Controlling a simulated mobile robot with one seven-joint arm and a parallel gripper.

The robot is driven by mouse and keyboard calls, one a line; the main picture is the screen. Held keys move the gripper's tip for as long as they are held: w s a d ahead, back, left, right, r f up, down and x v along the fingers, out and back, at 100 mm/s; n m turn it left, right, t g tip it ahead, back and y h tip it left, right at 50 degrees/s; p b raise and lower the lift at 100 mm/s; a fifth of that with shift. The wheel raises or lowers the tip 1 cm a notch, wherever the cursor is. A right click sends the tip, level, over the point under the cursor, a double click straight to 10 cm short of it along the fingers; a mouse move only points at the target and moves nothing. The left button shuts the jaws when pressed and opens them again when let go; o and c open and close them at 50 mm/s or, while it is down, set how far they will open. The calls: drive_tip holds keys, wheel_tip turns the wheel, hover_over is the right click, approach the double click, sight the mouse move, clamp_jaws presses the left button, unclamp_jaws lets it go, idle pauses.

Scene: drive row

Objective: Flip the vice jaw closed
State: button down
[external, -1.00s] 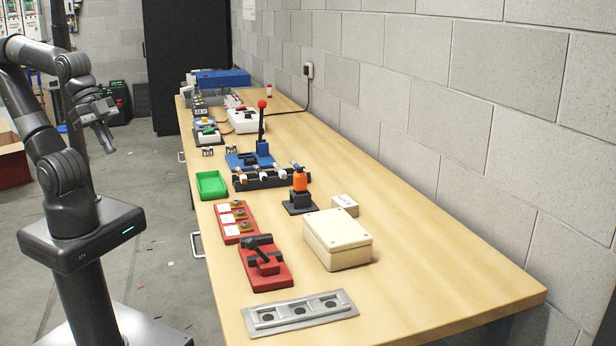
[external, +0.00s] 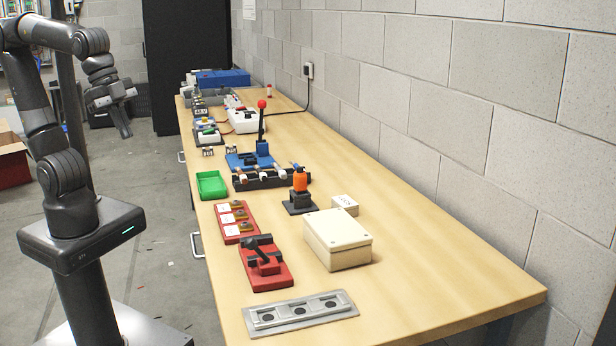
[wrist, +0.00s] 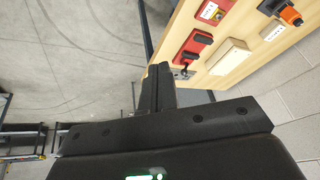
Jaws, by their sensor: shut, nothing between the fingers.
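The vice is a red base (external: 283,277) with a black jaw block and a black lever arm (external: 265,262), near the front of the wooden bench. The lever arm stands tilted up from the base. The vice also shows in the wrist view (wrist: 197,43), just beyond my fingertips in the picture. My gripper (external: 124,131) is shut and empty, held out to the left of the bench over the floor, apart from the vice. In the wrist view the shut fingers (wrist: 157,70) point toward the bench edge.
A grey metal plate (external: 278,317) lies in front of the vice. A beige box (external: 338,240) stands right of it, and a red block with white labels (external: 229,229) behind it. A green tray (external: 211,185) sits at the bench's left edge. The bench's front right is clear.

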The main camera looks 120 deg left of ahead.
drive_tip(key=w+d+m+g+y, duration=0.1)
drive_tip(key=w+m+g, duration=0.1)
drive_tip(key=w, duration=1)
drive_tip(key=w+d+m+g, duration=0.1)
drive_tip(key=w+m, duration=0.2)
drive_tip(key=w, duration=0.9)
drive_tip(key=w+d+f+m+g+y, duration=0.1)
drive_tip(key=w+d+f+m+g, duration=0.1)
drive_tip(key=w+f, duration=1.2)
drive_tip(key=w+m+g, duration=0.1)
drive_tip(key=w+m, duration=0.1)
drive_tip(key=w, duration=0.1)
drive_tip(key=shift+f, duration=0.4)
